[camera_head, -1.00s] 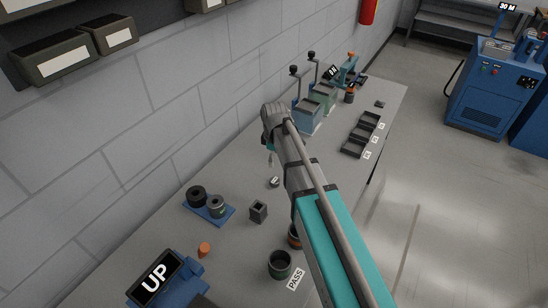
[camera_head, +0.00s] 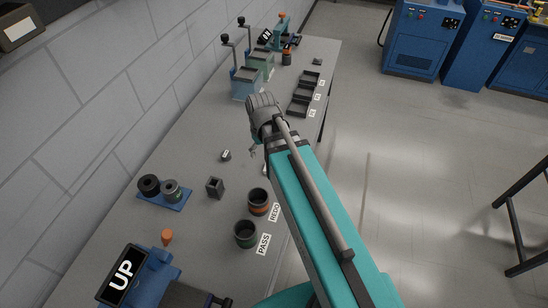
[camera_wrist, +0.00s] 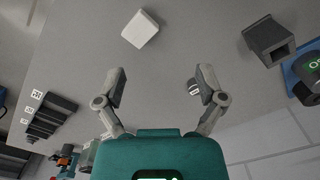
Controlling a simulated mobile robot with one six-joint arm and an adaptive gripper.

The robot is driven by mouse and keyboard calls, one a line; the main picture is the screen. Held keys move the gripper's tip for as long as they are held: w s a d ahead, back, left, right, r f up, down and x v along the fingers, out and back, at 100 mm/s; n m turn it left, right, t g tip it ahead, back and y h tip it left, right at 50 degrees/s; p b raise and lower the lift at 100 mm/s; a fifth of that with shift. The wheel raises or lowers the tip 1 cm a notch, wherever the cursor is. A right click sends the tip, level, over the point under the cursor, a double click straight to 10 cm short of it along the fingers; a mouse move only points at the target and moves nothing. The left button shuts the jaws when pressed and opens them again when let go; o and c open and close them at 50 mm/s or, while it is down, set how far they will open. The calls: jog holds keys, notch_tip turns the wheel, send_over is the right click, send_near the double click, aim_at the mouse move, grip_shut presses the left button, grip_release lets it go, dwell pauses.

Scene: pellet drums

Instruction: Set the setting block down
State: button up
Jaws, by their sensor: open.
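My gripper (camera_wrist: 160,90) is open, with nothing between its fingertips. Its tips also show in the head view (camera_head: 254,151), above the bench and right of a small dark block with a white label (camera_head: 226,155). In the wrist view that labelled block (camera_wrist: 193,88) lies below and beside the right finger, apart from it as far as I can tell. A plain white block (camera_wrist: 141,29) lies on the bench beyond the fingertips; in the head view only a pale sliver shows beside my arm. I cannot tell for certain which block is the setting block.
A dark hollow square holder (camera_head: 215,188) stands near a blue base with two rollers (camera_head: 165,193). Cups marked REDO (camera_head: 258,203) and PASS (camera_head: 245,234) stand near the front edge. Lever presses (camera_head: 247,80) and dark trays (camera_head: 303,95) stand farther back. An orange peg (camera_head: 167,237) is at lower left.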

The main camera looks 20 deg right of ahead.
jog(key=s+d+m, duration=0.1)
jog(key=s+m, duration=0.1)
jog(key=s+d+m, duration=0.1)
jog(key=s, duration=0.1)
jog(key=shift+s+d, duration=0.1)
jog(key=shift+d, duration=0.2)
